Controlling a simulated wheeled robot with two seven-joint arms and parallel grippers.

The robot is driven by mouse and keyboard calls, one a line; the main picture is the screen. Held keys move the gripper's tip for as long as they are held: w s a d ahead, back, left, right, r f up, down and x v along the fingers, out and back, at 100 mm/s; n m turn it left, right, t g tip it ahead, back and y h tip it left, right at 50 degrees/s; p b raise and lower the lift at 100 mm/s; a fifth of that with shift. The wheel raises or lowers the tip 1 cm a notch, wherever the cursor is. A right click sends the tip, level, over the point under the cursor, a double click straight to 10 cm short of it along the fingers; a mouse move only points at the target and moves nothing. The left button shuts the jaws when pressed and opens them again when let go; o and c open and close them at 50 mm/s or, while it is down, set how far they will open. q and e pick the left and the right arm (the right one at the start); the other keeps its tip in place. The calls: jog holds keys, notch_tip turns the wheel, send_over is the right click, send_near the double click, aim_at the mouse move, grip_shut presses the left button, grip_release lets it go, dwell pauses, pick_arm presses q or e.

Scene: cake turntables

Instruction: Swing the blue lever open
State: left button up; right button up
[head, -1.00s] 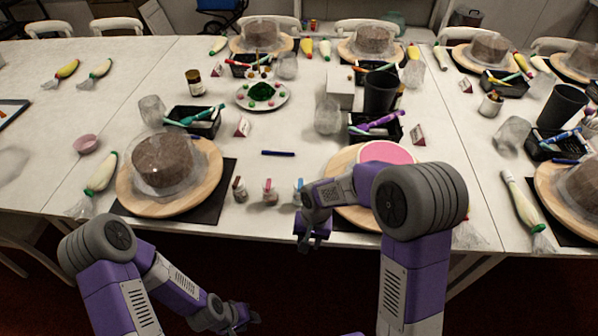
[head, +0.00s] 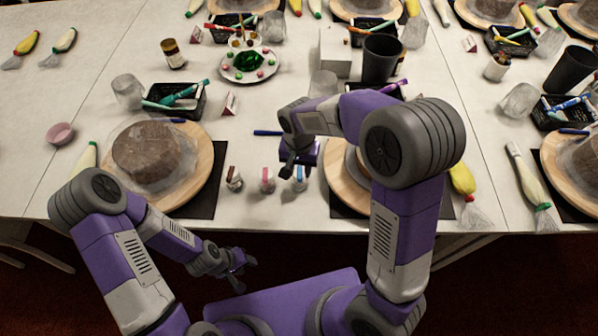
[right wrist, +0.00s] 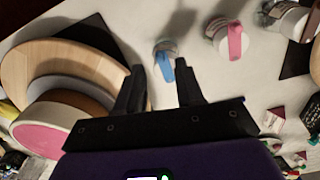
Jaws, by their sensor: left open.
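The blue lever (right wrist: 167,67) sits on top of a small clear jar (head: 299,180), the rightmost of a row of three at the table's front. In the right wrist view it is just beyond and between my right fingertips (right wrist: 160,80), which are apart and empty. In the head view my right gripper (head: 290,168) hangs pointing down close to this jar, its fingertips partly hard to make out. I cannot tell whether it touches the lever. My left gripper (head: 241,266) is open and empty, off the table's front edge.
The jar with a pink lever (head: 267,180) and the jar with a dark lever (head: 235,179) stand to the left. A turntable with a pink disc (right wrist: 42,140) is right beside my right gripper. A cake turntable (head: 197,180) stands left, a blue pen (head: 267,133) behind.

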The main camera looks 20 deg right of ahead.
aim_at(300, 178)
jog(key=shift+f+b, duration=0.3)
jog(key=shift+f, duration=1.45)
jog(key=shift+w, duration=0.1)
jog(key=shift+c, duration=0.3)
grip_shut()
